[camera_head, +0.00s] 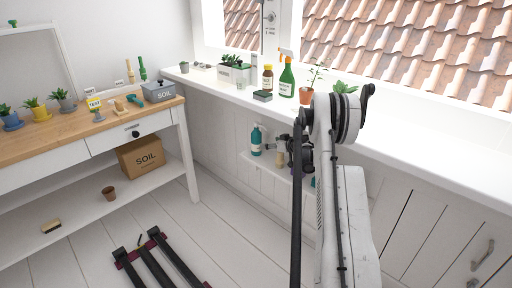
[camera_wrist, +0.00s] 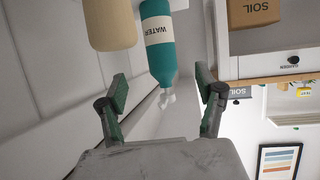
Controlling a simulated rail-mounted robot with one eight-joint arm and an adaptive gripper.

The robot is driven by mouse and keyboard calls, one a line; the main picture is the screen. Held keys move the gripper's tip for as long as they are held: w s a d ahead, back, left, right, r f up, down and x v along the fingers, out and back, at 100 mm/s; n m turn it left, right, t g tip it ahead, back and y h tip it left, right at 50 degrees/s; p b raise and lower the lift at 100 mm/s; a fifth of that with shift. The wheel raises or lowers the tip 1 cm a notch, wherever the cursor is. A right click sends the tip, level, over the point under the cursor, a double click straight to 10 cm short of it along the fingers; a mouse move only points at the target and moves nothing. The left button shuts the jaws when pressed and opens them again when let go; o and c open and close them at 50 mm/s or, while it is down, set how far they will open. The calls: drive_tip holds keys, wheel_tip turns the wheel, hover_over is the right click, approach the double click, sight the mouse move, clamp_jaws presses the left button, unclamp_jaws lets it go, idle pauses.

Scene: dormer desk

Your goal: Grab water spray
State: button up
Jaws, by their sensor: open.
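The teal spray bottle (camera_head: 256,141) stands upright on a small white shelf under the window sill. In the wrist view, which is upside down, the bottle (camera_wrist: 159,50) has a white label reading WATER and a pale spray head. My gripper (camera_head: 285,146) is just right of the bottle in the head view, partly hidden by my arm. In the wrist view my gripper (camera_wrist: 160,82) has its fingers spread, with nothing clamped between them. The bottle lies ahead between the finger directions, its spray head nearest the gap.
A tan cylinder (camera_wrist: 110,25) stands beside the bottle, also on the shelf (camera_head: 270,166). A green bottle with an orange spray head (camera_head: 287,80) stands on the sill above, among plants. A workbench (camera_head: 60,137) is at left, with a soil box (camera_head: 140,156) below. Open floor lies between.

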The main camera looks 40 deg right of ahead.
sight(260, 142)
drive_tip(key=b+x, duration=0.2)
drive_tip(key=x, duration=0.6)
drive_tip(key=b+x, duration=0.1)
drive_tip(key=x, duration=0.1)
drive_tip(key=b+x, duration=0.1)
drive_tip(key=x, duration=0.1)
drive_tip(key=shift+s+f, duration=0.1)
drive_tip(key=shift+f, duration=0.2)
drive_tip(key=shift+w+f, duration=0.1)
drive_tip(key=shift+w, duration=0.45)
drive_tip(key=shift+c, duration=0.5)
drive_tip(key=c, duration=1.6)
